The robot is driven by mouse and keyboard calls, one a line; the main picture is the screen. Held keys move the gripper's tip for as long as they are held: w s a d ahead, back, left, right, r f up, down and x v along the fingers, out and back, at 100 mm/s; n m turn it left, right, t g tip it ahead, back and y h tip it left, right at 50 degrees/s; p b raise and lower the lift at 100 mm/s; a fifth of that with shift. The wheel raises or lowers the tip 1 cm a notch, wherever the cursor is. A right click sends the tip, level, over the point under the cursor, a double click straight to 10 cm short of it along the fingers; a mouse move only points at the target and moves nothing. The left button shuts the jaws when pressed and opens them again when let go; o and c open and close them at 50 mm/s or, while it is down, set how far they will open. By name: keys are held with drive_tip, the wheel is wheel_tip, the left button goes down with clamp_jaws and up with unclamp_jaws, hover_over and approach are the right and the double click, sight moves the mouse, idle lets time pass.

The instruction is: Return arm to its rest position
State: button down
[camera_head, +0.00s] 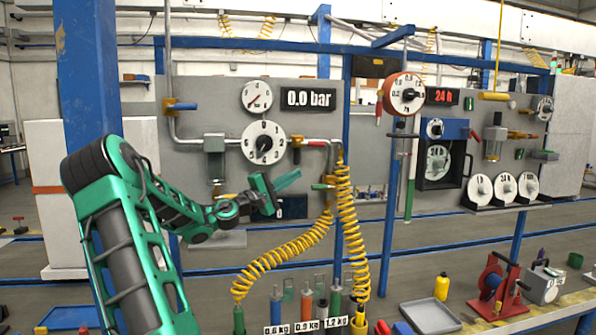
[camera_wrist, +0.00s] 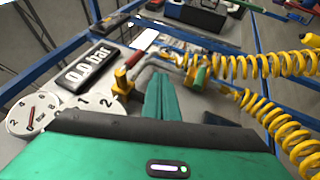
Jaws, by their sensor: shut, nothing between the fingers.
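My green and black arm reaches in from the left in the head view. My gripper (camera_head: 281,183) is in front of the grey panel (camera_head: 190,95), below the larger dial (camera_head: 263,142) and just left of the yellow coiled hoses (camera_head: 347,225). Its green fingers are together with nothing between them. In the wrist view the closed fingers (camera_wrist: 158,100) point toward the pipe and valve with a red and yellow handle (camera_wrist: 128,68). The gripper looks apart from the panel and hoses, though the exact gap cannot be told. It partly hides a dark display low on the panel.
A blue post (camera_head: 88,70) stands at the left beside my arm. The 0.0 bar display (camera_head: 309,98) is above the gripper. Several coloured cylinders stand below it near the weight labels (camera_head: 306,326). A grey tray (camera_head: 430,316) and a red reel (camera_head: 497,285) are at lower right.

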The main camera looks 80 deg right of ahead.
drive_tip(key=shift+v, duration=1.15)
drive_tip(key=w+a+f+m+t+y, duration=0.2)
drive_tip(key=a+f+m+t+y, duration=0.35)
drive_tip(key=f, duration=0.75)
drive_tip(key=w+a+f+n+t+y, duration=0.1)
drive_tip(key=w+a+f+t+y, duration=0.1)
drive_tip(key=w+a+f, duration=0.35)
drive_tip(key=w+a+f+n+t+y, duration=0.1)
drive_tip(key=w+a+f+t+y, duration=0.15)
drive_tip(key=a, duration=0.65)
drive_tip(key=w+a+n+t+y, duration=0.1)
drive_tip(key=a+n+t+y, duration=0.2)
drive_tip(key=a, duration=2.9)
drive_tip(key=y, duration=0.3)
drive_tip(key=shift+w+a+f+t+y, duration=0.15)
drive_tip(key=shift+w+f+t+y, duration=0.05)
drive_tip(key=shift+f+t+y, duration=0.2)
drive_tip(key=shift+n, duration=0.25)
